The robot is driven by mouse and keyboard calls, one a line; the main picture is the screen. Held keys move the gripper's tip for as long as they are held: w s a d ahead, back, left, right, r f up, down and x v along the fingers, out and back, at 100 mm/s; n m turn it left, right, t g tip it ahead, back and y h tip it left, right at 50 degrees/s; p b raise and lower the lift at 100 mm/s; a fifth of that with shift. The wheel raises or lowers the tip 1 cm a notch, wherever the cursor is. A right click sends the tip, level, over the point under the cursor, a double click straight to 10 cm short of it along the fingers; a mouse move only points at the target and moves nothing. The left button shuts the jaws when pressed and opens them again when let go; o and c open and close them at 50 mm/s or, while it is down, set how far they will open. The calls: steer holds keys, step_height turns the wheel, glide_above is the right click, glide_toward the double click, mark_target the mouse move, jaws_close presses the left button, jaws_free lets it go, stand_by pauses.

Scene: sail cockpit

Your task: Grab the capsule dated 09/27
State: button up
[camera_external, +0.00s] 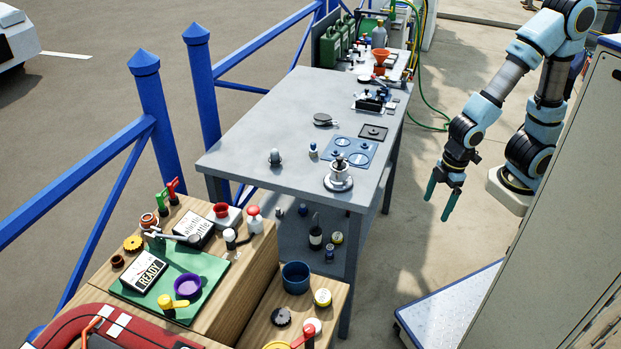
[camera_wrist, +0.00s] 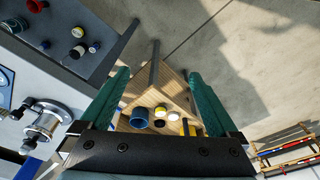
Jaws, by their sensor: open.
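No date is legible in either view, so I cannot tell which object is the capsule dated 09/27. Two small capsule-like objects stand on the grey table in the external view: a grey one (camera_external: 275,157) near the front edge and a blue-and-white one (camera_external: 313,150) to its right. My gripper (camera_external: 440,205) hangs pointing down to the right of the table, apart from it. Its two green fingers are spread with nothing between them. The wrist view also shows the open gripper (camera_wrist: 157,75), with a wooden surface beyond the fingers.
The grey table (camera_external: 250,122) also carries a blue plate (camera_external: 352,151) and a metal device (camera_external: 338,178). Small items, including a dark bottle (camera_external: 315,232), stand beneath it. A wooden bench (camera_external: 252,270) at front holds a blue cup (camera_external: 295,277).

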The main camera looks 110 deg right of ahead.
steer(key=shift+w, duration=0.1)
steer(key=t, duration=0.6)
glide_toward(323, 298)
steer(key=s+r, duration=0.3)
steer(key=s, duration=0.6)
steer(key=w+f+t+p, duration=0.1)
steer(key=w+f+t, duration=0.1)
steer(key=w+f, duration=0.2)
steer(key=w+f+t+h+p, duration=0.1)
steer(key=w+f+t+p, duration=0.1)
steer(key=w+f, duration=0.2)
steer(key=w+f+m+t+h+p, duration=0.1)
steer(key=w+f, duration=0.3)
steer(key=w, duration=0.2)
steer(key=shift+w+d+t, duration=0.35)
steer(key=shift+w+t, duration=0.05)
steer(key=shift+c, duration=0.4)
steer(key=c, duration=1.3)
steer(key=shift+r, duration=0.1)
